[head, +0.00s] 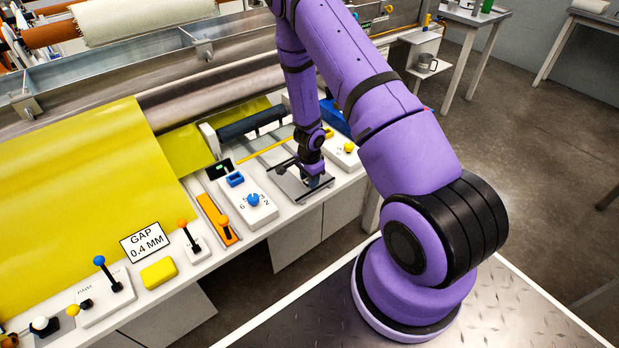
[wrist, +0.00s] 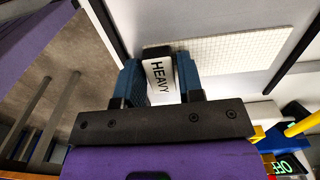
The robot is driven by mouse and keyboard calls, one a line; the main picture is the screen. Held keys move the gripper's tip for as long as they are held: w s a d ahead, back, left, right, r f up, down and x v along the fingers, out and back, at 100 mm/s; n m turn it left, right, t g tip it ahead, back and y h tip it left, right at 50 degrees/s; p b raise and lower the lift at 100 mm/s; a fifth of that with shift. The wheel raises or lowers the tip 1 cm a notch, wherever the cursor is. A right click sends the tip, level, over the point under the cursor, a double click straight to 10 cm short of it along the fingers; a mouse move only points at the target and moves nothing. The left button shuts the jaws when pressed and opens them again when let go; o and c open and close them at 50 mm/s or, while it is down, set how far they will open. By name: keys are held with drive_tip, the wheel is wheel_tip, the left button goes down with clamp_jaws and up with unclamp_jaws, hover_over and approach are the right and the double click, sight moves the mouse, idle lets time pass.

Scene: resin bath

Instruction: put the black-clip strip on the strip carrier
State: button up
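My gripper (wrist: 160,75) has a blue finger on each side of a white piece marked HEAVY with a black end, which I take to be the black-clip strip (wrist: 160,76). Both fingers appear to touch it, and its lower part is hidden behind the gripper's dark bar. In the head view my gripper (head: 313,180) is low over a grey, dark-edged plate (head: 285,182) on the white counter; the strip cannot be made out there. I cannot tell for sure which part is the strip carrier.
A white control box (head: 262,210) with blue knobs stands left of the plate, and another with a yellow knob (head: 348,148) to its right. A yellow bar (head: 262,149) and a dark roller (head: 250,124) lie behind. A pale gridded panel (wrist: 235,62) shows in the wrist view.

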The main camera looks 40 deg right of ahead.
drive_tip(key=shift+o, duration=1.1)
drive_tip(key=shift+r, duration=0.15)
drive_tip(key=s+a+r+n+t+y, duration=0.1)
drive_tip(key=s+a+r+n, duration=0.2)
drive_tip(key=r, duration=1)
drive_tip(key=a+r+n+t+y, duration=0.1)
drive_tip(key=a+r+n, duration=0.25)
drive_tip(key=r, duration=1.05)
drive_tip(key=s+a+r+n+t+y, duration=0.15)
drive_tip(key=a+r, duration=0.25)
drive_tip(key=r, duration=0.9)
drive_tip(key=s+a+r+n+t+h, duration=0.1)
drive_tip(key=s+r+n, duration=0.3)
drive_tip(key=s+r, duration=0.3)
drive_tip(key=s+a+r+n+h, duration=0.1)
drive_tip(key=s+r+n, duration=0.4)
drive_tip(key=s, duration=1)
drive_tip(key=shift+a+r+n+t+h, duration=0.35)
drive_tip(key=shift+r+h, duration=0.4)
drive_tip(key=shift+r, duration=0.4)
